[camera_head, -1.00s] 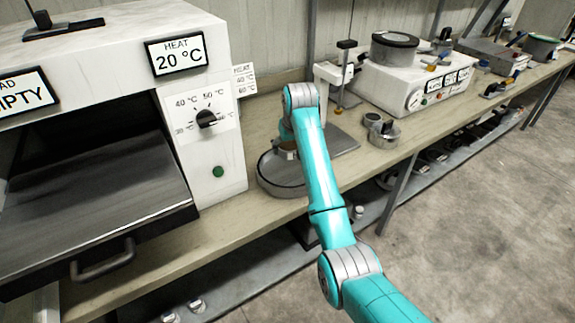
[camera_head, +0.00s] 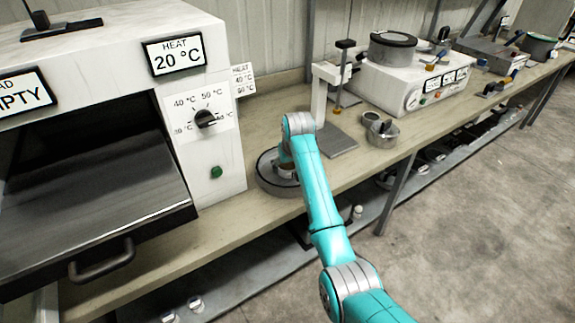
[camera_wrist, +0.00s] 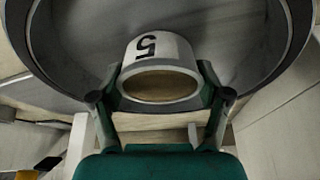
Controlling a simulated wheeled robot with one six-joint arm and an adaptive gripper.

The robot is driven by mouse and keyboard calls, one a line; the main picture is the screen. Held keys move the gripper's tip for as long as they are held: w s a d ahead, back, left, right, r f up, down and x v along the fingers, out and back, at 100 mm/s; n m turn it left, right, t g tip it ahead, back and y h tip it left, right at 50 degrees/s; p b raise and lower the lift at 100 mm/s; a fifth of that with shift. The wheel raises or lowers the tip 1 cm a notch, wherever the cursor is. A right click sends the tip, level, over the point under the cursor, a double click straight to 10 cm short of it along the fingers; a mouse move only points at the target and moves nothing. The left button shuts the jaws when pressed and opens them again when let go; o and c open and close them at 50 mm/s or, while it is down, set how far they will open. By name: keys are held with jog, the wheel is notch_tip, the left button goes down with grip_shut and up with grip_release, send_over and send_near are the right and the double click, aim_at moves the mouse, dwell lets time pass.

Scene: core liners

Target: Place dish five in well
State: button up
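Dish five, a small pale cup marked "5" (camera_wrist: 160,50), is between the two fingers of my gripper (camera_wrist: 160,88) in the wrist view. The fingers appear closed on its sides, and its brownish oval face is toward the camera. In the head view, my gripper (camera_head: 287,163) points down over a round grey tray (camera_head: 268,185) on the bench, beside the oven. The tray's dark surface and rim (camera_wrist: 40,50) fill the upper wrist view. I cannot tell whether the dish touches the tray. No well can be clearly made out.
The white oven (camera_head: 225,140) with its open dark chamber stands close on the left. A stand with a grey base plate (camera_head: 335,140) is just right of my gripper. Small metal dishes (camera_head: 382,133) and a white instrument box (camera_head: 405,88) stand farther right.

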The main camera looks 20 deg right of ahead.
jog(key=o, duration=0.4)
jog(key=v, duration=1.2)
jog(key=shift+r, duration=0.15)
